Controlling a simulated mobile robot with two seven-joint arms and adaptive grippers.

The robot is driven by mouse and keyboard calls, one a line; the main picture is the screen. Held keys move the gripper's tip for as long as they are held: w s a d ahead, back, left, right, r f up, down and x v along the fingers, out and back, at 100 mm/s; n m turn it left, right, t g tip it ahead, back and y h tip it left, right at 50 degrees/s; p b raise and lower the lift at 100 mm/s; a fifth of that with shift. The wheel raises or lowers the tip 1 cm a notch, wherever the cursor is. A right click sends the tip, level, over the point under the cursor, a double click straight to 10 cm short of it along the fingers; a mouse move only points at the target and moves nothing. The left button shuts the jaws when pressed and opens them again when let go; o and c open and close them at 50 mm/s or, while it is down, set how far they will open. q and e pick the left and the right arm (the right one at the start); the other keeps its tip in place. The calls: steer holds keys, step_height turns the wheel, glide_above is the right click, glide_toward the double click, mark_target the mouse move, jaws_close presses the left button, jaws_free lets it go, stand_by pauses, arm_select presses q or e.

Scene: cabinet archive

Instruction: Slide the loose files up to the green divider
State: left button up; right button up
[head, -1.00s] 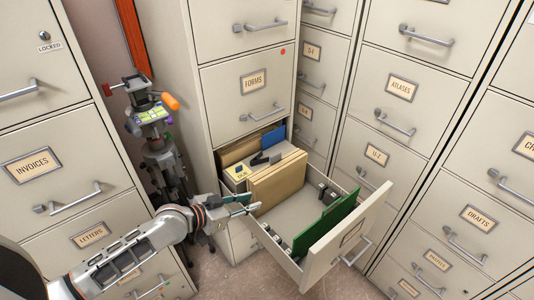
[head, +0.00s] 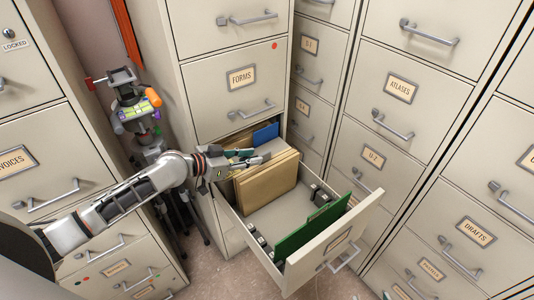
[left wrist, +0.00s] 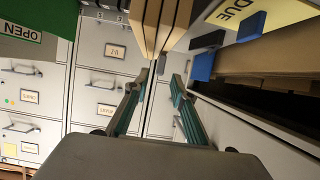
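The loose tan files (head: 268,187) stand together in the open drawer (head: 240,222), toward its back. The green divider (head: 313,226) stands near the drawer front, with bare drawer floor between it and the files. My left gripper (head: 250,158) is at the files' upper back edge in the head view. Its fingers (left wrist: 160,78) are apart with nothing visibly held; I cannot tell whether they touch the files. My right gripper is not in view.
Behind the files are a blue folder (head: 265,133) and a folder marked DUE (left wrist: 232,12). The FORMS drawer (head: 240,90) is shut above. A tripod with a device (head: 137,108) stands left of this cabinet. Other cabinets flank it.

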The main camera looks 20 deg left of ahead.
mark_target(265, 153)
arm_select(q)
steer(key=x, duration=0.6)
jaws_close()
